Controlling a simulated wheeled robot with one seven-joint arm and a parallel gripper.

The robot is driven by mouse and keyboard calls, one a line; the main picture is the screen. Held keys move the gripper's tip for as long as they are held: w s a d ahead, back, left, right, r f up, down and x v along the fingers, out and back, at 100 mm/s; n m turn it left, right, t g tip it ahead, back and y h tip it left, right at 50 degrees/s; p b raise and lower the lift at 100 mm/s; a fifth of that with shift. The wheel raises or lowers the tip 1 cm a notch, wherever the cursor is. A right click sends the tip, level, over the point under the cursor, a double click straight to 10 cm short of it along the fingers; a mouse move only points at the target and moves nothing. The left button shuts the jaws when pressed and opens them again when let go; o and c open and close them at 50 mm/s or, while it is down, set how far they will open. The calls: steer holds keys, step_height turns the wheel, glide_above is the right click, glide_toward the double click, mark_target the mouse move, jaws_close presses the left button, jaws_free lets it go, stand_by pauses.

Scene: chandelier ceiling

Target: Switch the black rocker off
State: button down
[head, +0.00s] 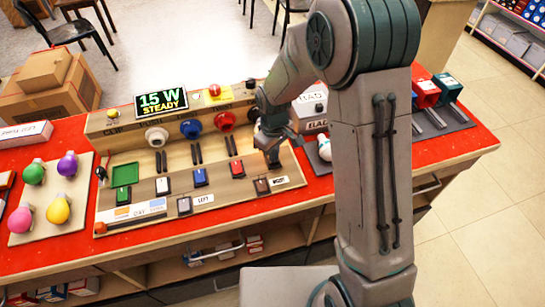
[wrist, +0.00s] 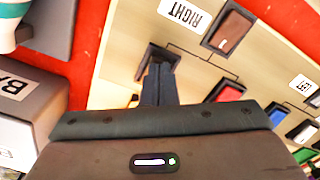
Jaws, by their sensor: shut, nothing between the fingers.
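The wooden control panel (head: 130,205) lies on the red counter with several rockers. My gripper (head: 272,160) is shut and empty at the row's right end. In the wrist view its fingers (wrist: 158,82) point at a dark-framed rocker (wrist: 146,62), mostly hidden; its colour and any contact cannot be told.
A display (head: 162,102) reads "15 W STEADY". Round coloured sockets (head: 190,129) line the panel's raised back. Coloured bulbs (head: 58,210) lie on a board at left. A white box (wrist: 30,110) and a white bulb (head: 324,149) are close right of my gripper.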

steer(key=shift+f+b, duration=0.3)
steer(key=shift+f, duration=0.1)
steer(key=shift+r, duration=0.1)
steer(key=shift+r+p, duration=2.3)
steer(key=shift+r, duration=1.15)
steer(key=shift+r, duration=0.1)
steer(key=s+d+r+m+t, duration=0.1)
steer(key=s+d+r+m, duration=0.1)
steer(key=s+d+r, duration=0.35)
steer(key=s+d+r+m+t, duration=0.1)
steer(key=s+d+r+m, duration=0.15)
steer(key=r, duration=0.55)
steer(key=s+d+r+m, duration=0.2)
steer(key=s+d, duration=0.1)
steer(key=s, duration=0.2)
steer(key=s+d+r+m+t, duration=0.1)
steer(key=s+d+r+m, duration=0.1)
steer(key=s, duration=0.4)
steer(key=shift+s+d+r+m, duration=0.15)
steer(key=shift+d+r+m, duration=0.15)
steer(key=shift+d, duration=0.2)
